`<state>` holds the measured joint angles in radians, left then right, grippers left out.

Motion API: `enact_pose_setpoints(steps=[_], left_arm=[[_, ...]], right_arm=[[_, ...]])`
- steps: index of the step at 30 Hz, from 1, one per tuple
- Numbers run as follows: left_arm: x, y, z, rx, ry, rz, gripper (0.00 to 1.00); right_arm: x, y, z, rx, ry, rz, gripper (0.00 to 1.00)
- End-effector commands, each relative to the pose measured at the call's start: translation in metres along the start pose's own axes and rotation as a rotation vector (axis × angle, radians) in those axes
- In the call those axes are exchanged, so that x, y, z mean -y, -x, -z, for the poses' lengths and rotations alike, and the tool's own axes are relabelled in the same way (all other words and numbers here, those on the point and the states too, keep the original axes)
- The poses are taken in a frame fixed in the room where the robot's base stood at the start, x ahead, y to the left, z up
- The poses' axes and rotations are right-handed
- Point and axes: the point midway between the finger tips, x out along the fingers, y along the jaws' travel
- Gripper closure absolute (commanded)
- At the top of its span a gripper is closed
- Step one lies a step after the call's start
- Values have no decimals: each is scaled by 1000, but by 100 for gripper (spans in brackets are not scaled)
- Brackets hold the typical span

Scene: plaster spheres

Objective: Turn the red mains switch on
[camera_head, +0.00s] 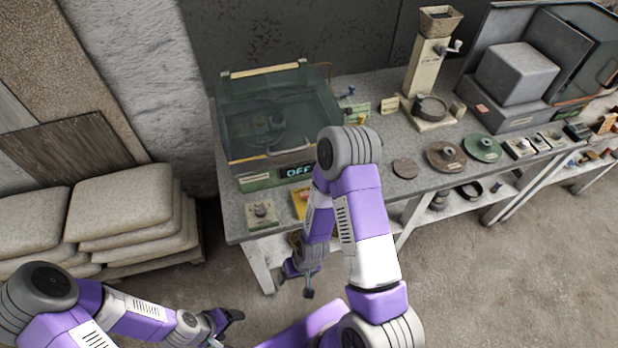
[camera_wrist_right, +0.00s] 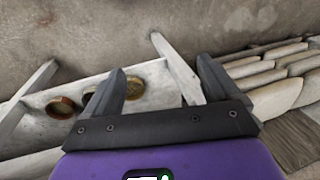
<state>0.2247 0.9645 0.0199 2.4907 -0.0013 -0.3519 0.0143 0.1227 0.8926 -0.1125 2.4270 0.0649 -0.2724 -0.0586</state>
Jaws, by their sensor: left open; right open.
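No red switch shows clearly in either view. A yellow box (camera_head: 300,203) on the table's front edge is mostly hidden behind my right arm; I cannot tell if it carries the switch. Left of it, a small pale box with a knob (camera_head: 261,212) sits on the table. The machine with a clear lid (camera_head: 275,115) has a display (camera_head: 297,171) reading OFF. My right gripper (camera_head: 298,282) hangs low in front of the table, below the top; it shows open and empty in the right wrist view (camera_wrist_right: 164,82). My left gripper (camera_head: 228,322) is at the lower left, open, away from the table.
The grey worktable (camera_head: 235,208) also bears a grinder (camera_head: 428,75), several discs and a grey machine (camera_head: 515,75) to the right. Stacked sacks (camera_head: 125,205) stand left. A lower shelf (camera_wrist_right: 150,88) holds round tins. The floor (camera_head: 500,270) at right is clear.

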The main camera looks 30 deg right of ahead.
Motion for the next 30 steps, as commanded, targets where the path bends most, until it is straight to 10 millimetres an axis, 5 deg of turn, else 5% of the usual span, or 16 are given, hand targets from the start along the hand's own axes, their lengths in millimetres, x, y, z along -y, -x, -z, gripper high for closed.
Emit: enact_pose_setpoints(steps=[1, 6, 10, 15, 19, 30], left_arm=[[-6, 16, -1, 0, 0, 0, 24], [-4, 10, -1, 0, 0, 0, 24], [-3, 9, 0, 0, 1, 0, 24], [-3, 9, 0, 0, 0, 0, 24], [-2, 5, 0, 0, 0, 0, 24], [4, -10, 0, 0, 0, 0, 24]], right_arm=[[-11, 31, 35, -62, 19, -59, 11], [-49, 88, 120, -208, 37, -192, 11], [-62, 139, 165, -301, 31, -230, 11], [-68, 175, 190, -360, 22, -240, 11], [-72, 171, 197, -367, 19, -242, 11], [-85, 120, 216, -366, 18, -243, 11]])
